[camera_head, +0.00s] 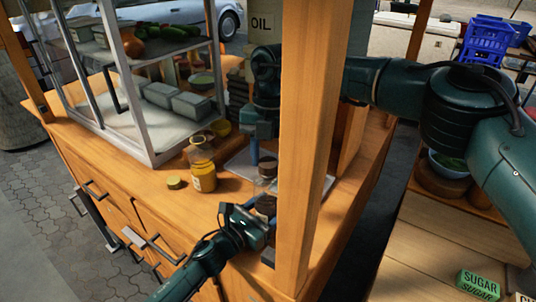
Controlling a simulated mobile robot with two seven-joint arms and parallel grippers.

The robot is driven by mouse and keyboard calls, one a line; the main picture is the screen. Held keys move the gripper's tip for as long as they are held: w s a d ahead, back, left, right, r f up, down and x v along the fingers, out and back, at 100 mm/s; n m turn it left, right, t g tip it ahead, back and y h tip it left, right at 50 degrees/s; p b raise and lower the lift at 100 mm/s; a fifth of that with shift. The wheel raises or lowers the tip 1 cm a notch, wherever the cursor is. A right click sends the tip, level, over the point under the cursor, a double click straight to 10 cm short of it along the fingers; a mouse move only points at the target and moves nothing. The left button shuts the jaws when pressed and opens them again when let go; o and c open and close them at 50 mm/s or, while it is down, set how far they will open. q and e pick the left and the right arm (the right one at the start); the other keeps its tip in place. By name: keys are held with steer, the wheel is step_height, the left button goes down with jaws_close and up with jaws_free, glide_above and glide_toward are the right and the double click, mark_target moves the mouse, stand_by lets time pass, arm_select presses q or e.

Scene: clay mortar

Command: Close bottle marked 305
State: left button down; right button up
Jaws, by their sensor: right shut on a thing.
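No number 305 is readable on any bottle. A glass jar with yellow contents (204,177) stands upright on the wooden counter. A round yellowish lid (174,183) lies flat on the counter to its left. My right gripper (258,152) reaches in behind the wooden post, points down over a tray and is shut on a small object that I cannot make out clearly. A small brownish glass jar (267,167) shows right by its fingers. My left gripper (264,212) is low at the counter's front, partly behind the post; its fingertips are unclear.
The wooden post (310,140) stands between the view and the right wrist. A glass display case (150,120) fills the counter's left. A grey tray (238,165) lies under the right gripper. A green sugar box (478,284) sits at lower right. Counter left of the lid is clear.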

steer(key=m, duration=0.4)
steer(key=shift+d, duration=0.1)
steer(key=m+y, duration=0.1)
steer(key=m, duration=0.5)
steer(key=shift+t, duration=0.4)
steer(key=m, duration=0.4)
steer(key=shift+s+m+t, duration=0.1)
steer(key=shift+m+t, duration=0.2)
steer(key=m, duration=0.5)
steer(key=shift+t, duration=0.3)
steer(key=o, duration=0.9)
steer(key=shift+r, duration=2.25)
